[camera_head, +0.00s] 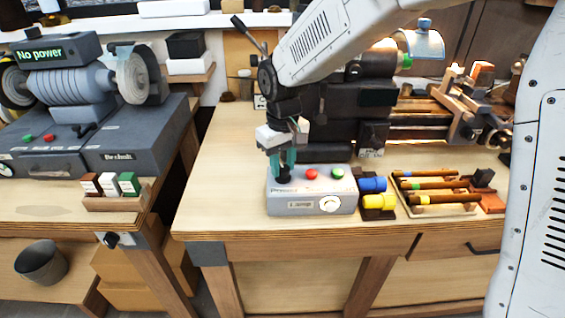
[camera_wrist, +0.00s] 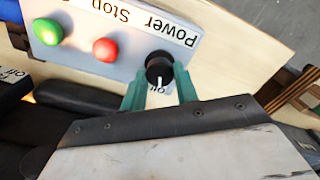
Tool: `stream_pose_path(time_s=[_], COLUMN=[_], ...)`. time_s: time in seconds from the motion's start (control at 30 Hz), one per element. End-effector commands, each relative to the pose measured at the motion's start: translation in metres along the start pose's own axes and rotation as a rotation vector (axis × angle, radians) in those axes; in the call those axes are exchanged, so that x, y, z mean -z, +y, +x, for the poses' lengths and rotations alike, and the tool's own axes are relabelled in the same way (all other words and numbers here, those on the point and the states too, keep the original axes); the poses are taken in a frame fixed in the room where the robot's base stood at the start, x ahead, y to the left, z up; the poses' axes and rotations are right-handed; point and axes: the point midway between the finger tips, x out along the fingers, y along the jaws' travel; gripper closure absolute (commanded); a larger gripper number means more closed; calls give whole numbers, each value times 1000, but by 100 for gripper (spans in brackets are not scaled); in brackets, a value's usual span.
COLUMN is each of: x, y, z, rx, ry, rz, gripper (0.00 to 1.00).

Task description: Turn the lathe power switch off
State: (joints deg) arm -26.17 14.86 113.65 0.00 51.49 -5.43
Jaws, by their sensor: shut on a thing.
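The grey-white lathe control box (camera_head: 287,206) stands near the front edge of the right bench. The black power switch knob (camera_wrist: 158,66) is at the "Power" end of its panel, with a white pointer line. In the wrist view the line points down between my fingers, towards a partly hidden label that I cannot read surely. My gripper (camera_wrist: 160,92), with teal fingers, is shut on the knob from above; it also shows in the head view (camera_head: 284,165). A red button (camera_head: 311,174) and a green button (camera_head: 337,172) sit to the knob's right in the head view.
Blue and yellow cylinders (camera_head: 378,202) in a holder stand right of the box, beside a tray of rods (camera_head: 437,209). The lathe (camera_head: 430,120) is behind. A grinder (camera_head: 75,90) marked "No power" is on the left bench. Bench top left of the box is clear.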

Motion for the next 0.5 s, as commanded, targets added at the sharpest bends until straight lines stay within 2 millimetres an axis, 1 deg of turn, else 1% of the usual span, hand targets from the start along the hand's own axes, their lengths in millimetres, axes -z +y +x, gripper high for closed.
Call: stream_pose_path(time_s=[0.2,0.5], x=[0,0], y=[0,0], z=[0,0], rx=[0,0], ry=[1,1], rz=[-189,-380], gripper=[93,93])
